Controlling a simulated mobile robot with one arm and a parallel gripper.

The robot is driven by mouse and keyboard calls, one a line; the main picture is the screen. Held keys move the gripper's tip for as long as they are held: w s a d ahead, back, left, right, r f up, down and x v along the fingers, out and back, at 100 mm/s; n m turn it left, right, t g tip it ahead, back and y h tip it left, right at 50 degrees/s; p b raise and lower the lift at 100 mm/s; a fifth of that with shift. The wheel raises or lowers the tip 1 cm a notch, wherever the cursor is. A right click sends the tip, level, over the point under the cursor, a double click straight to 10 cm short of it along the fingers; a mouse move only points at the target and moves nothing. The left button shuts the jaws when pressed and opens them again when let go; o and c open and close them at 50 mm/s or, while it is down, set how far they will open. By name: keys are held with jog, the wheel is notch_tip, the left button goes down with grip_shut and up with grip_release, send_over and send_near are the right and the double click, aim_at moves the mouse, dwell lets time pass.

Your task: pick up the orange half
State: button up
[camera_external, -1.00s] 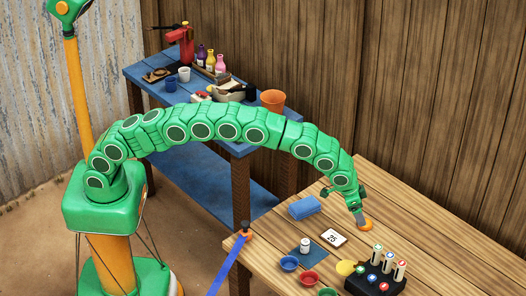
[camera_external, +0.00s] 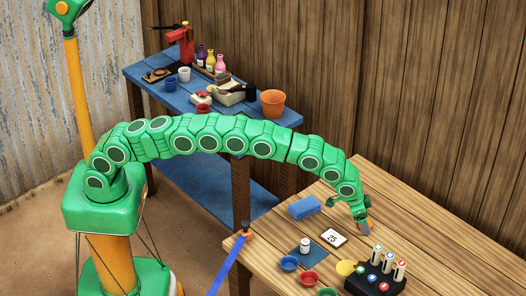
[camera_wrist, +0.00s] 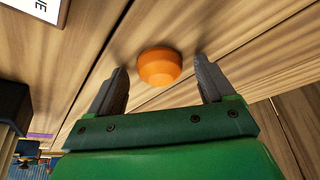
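The orange half (camera_wrist: 159,66) rests on the wooden table in the wrist view, its rounded side toward the camera. My gripper (camera_wrist: 160,72) is open, with one grey finger on each side of it in the picture. In the external view my gripper (camera_external: 364,228) is low over the table's far part and largely hides the orange half there. How far the fingertips are above the table is hard to tell.
A black rack (camera_external: 375,281) with several upright pieces and coloured bowls (camera_external: 289,263) stand nearer the front. The table's right side (camera_external: 440,235) is bare.

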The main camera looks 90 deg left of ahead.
jog(key=c, duration=1)
jog(key=shift+r, duration=0.1)
jog(key=shift+r, duration=1.6)
jog(key=shift+s+r, duration=0.4)
jog(key=shift+s, duration=0.2)
jog(key=shift+s+a+r, duration=0.15)
jog(key=shift+s+r, duration=1.3)
jog(key=shift+s, duration=0.7)
jog(key=shift+s+a+r, duration=0.2)
jog(key=shift+s+r, duration=1.3)
jog(key=shift+s, duration=0.6)
jog(key=shift+s+a+r, duration=0.15)
jog(key=shift+s+r, duration=1.3)
jog(key=shift+s, duration=0.7)
